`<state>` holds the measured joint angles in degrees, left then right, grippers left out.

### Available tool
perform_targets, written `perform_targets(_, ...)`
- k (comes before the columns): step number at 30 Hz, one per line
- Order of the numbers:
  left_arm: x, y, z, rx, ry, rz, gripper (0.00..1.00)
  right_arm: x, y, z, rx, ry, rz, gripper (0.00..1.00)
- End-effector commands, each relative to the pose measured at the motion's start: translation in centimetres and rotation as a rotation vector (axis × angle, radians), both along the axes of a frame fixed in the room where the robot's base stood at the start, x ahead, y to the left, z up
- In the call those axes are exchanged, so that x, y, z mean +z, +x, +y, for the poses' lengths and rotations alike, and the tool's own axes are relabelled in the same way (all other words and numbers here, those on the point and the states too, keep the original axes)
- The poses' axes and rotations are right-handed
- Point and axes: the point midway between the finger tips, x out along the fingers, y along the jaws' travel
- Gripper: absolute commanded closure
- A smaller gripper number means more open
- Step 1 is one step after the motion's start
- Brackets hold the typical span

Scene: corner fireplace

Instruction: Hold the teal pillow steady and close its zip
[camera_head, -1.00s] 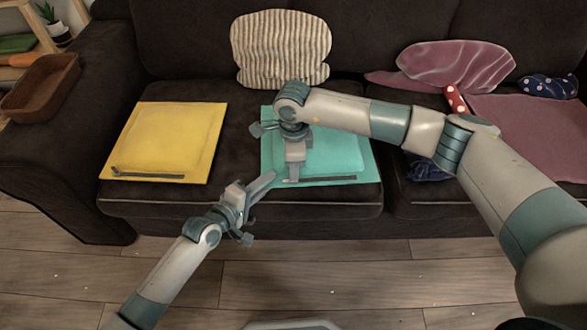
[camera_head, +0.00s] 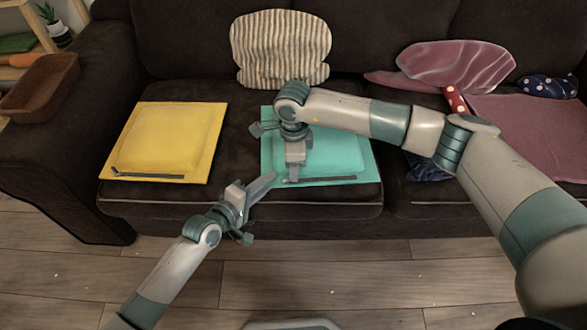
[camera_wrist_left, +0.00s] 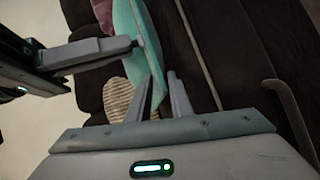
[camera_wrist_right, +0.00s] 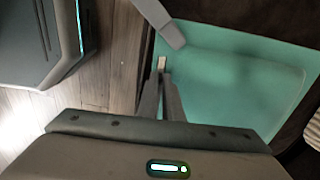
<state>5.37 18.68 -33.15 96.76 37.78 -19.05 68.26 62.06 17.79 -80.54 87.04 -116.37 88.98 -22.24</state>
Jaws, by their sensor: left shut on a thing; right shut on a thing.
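The teal pillow (camera_head: 335,150) lies flat on the sofa seat, its front edge near the seat's front. A dark zip strip (camera_head: 335,179) runs along that front edge. My left gripper (camera_head: 274,177) is shut on the pillow's front left corner; the teal cloth (camera_wrist_left: 157,75) shows between its fingers in the left wrist view. My right gripper (camera_head: 294,179) points down at the left part of the zip, just right of the left gripper. In the right wrist view it is shut on a small pale zip pull (camera_wrist_right: 162,63). My right arm hides the pillow's back left part.
A yellow pillow (camera_head: 168,138) with a similar dark strip lies to the left on the dark sofa. A striped cushion (camera_head: 281,50) leans on the backrest behind. Purple cushions (camera_head: 456,66) lie at right, and a brown wooden tray (camera_head: 38,87) rests at the left armrest.

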Motion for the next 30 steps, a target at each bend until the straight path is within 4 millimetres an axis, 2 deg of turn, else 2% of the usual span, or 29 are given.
perform_targets(10,-0.4,0.0,0.2,0.001,0.007,0.007,1.00,0.1,-0.3,3.8,0.007,0.003,0.006,1.00)
perform_targets(19,-0.4,0.0,0.1,0.000,0.006,0.007,1.00,0.1,-0.4,4.1,0.007,0.006,0.007,1.00)
perform_targets(21,-0.3,0.0,0.1,0.000,0.005,0.006,1.00,0.1,-0.3,4.1,0.007,0.006,0.006,0.77)
perform_targets(22,-0.3,0.0,0.1,0.000,0.005,0.006,1.00,0.1,-0.3,4.1,0.007,0.006,0.006,0.74)
perform_targets(30,-0.4,-0.1,0.1,-0.001,0.006,0.007,1.00,0.0,-0.1,3.8,0.003,0.002,0.003,0.74)
